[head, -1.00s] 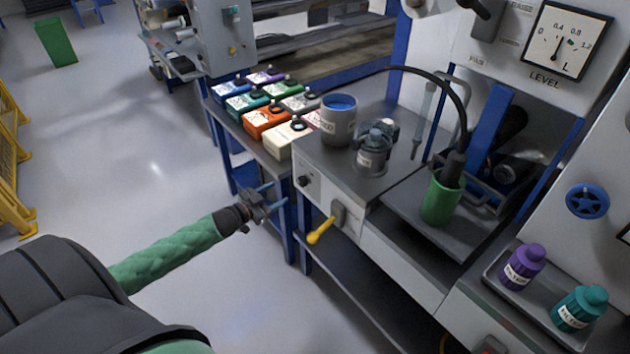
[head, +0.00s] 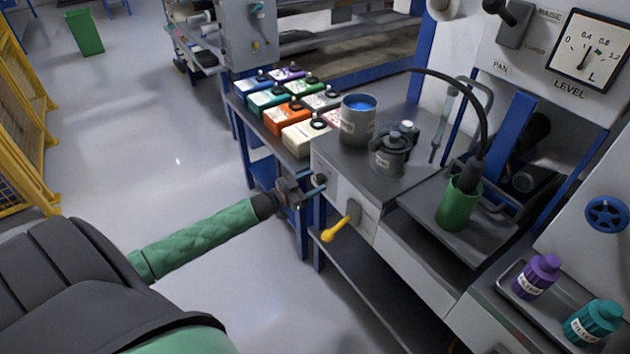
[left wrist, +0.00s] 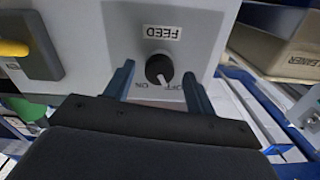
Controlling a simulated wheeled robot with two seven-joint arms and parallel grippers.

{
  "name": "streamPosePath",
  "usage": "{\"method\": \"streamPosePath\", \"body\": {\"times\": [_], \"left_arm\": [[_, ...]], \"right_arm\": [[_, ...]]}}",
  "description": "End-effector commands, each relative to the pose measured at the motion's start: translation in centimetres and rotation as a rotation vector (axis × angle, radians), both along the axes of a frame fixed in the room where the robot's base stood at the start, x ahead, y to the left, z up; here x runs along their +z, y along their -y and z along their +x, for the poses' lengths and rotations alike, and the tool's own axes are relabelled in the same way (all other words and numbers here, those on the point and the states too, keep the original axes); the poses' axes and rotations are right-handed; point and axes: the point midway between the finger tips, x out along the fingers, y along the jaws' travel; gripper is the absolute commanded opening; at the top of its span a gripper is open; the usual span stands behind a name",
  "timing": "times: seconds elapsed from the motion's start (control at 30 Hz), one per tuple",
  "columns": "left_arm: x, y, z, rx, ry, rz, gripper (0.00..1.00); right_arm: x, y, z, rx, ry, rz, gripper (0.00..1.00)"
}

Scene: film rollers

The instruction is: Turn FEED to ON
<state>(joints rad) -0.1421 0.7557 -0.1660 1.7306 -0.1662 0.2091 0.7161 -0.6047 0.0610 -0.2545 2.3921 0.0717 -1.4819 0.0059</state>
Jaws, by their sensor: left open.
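The FEED knob (left wrist: 158,68) is a round black dial on a light grey panel, under an upside-down FEED label (left wrist: 162,33) in the left wrist view. Its white mark points down and slightly right, toward the OFF lettering; ON is printed to the left. In the head view, the knob (head: 319,180) is on the front of the bench unit. My left gripper (head: 316,184) is open in front of that panel. In the left wrist view, its blue fingers (left wrist: 158,84) stand on either side of the knob with gaps, not closed on it. My right gripper is out of view.
A yellow-handled lever (head: 341,223) is below and right of the knob. A grey cup of blue liquid (head: 357,120) and a dark jar (head: 389,155) stand on the unit. Several coloured boxes (head: 287,116) line the bench behind.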

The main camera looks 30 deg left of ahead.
Motion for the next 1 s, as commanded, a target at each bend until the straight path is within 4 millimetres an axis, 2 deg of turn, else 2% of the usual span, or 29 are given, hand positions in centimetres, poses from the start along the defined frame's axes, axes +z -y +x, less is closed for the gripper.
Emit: {"method": "streamPosePath", "body": {"times": [0.2, 0.5, 0.53, 0.7, 0.77, 1.0], "left_arm": [[0.04, 0.47, 1.02, 0.0, 0.0, 0.0, 0.55], [-0.03, 0.52, 1.13, 0.0, 0.0, 0.0, 0.55], [-0.03, 0.52, 1.13, 0.0, 0.0, 0.0, 0.54], [-0.02, 0.51, 1.12, 0.0, 0.0, 0.0, 0.2], [-0.02, 0.51, 1.11, 0.0, 0.0, 0.0, 0.11], [-0.02, 0.51, 1.11, 0.0, 0.006, 0.016, 0.11]], "right_arm": [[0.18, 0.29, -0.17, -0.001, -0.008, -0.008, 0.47], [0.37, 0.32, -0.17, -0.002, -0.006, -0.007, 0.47], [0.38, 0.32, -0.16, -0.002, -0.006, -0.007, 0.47], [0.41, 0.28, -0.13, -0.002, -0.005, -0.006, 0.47], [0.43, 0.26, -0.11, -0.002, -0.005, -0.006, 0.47], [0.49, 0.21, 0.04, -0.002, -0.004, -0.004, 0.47]]}}
